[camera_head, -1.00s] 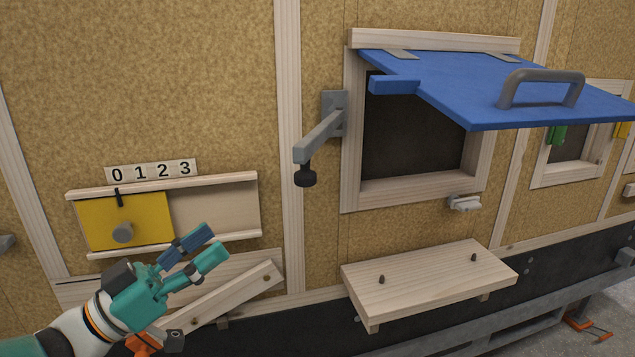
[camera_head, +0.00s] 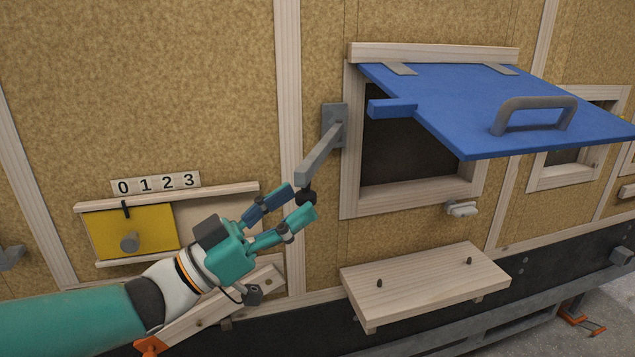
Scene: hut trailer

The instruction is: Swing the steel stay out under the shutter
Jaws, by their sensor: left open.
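The blue shutter (camera_head: 465,105) is hinged at the top of the window frame and stands raised, sloping outward, with a grey handle (camera_head: 535,103) on its face. A small blue tab (camera_head: 392,107) sticks out on its left edge. The steel stay (camera_head: 320,153) is a grey bar on a wall bracket left of the window, pointing out from the wall and clear of the shutter. A black knob (camera_head: 307,197) hangs at its free end. My left gripper (camera_head: 296,205) is open, with its fingertips at the knob; whether they touch it I cannot tell. My right gripper is out of view.
A wooden shelf (camera_head: 425,284) with two dark pegs juts out below the window. A yellow sliding panel (camera_head: 133,232) under number tiles (camera_head: 156,184) is at the left. A pale latch (camera_head: 462,208) sits below the window's right corner.

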